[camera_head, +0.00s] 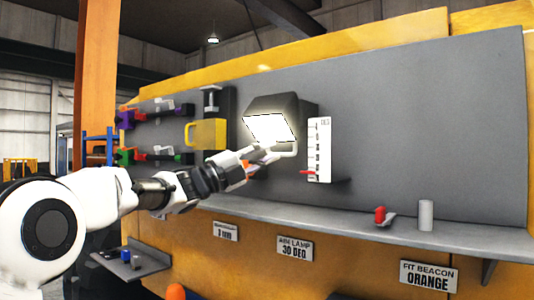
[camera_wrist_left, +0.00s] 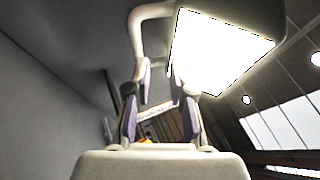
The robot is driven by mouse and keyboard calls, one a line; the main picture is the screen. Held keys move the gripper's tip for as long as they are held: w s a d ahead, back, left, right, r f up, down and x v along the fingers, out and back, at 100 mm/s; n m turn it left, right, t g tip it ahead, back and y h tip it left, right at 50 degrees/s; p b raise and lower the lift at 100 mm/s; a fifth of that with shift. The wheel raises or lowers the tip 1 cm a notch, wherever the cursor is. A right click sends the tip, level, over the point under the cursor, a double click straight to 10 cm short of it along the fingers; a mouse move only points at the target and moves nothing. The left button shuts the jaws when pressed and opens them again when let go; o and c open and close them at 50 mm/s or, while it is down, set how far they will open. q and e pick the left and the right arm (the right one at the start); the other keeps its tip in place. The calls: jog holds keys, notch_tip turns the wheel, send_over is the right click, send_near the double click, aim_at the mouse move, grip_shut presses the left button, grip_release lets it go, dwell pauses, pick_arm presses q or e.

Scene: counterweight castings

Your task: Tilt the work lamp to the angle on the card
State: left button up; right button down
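The work lamp (camera_head: 280,105) is mounted on the grey panel. Its lit face (camera_head: 270,128) tilts downward, and it glares white in the left wrist view (camera_wrist_left: 222,48). A pale bent handle (camera_head: 285,150) comes off the lamp; it also shows in the left wrist view (camera_wrist_left: 136,32). My left gripper (camera_head: 268,154) is at the handle, its fingers (camera_wrist_left: 159,82) apart with a gap between the pads. The handle's end is near one fingertip; contact is unclear. The card (camera_head: 294,247) reads "AIM LAMP 30 DEG". A scale (camera_head: 320,150) has a red pointer (camera_head: 308,172) near its lower end. My right gripper is not in view.
A grey shelf (camera_head: 340,222) runs below the panel with a red part (camera_head: 380,214) and a grey cylinder (camera_head: 426,215). Another card (camera_head: 429,276) reads "FIT BEACON ORANGE".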

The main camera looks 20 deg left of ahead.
pick_arm(q)
jog(key=v, duration=1.1)
jog(key=shift+f, duration=0.25)
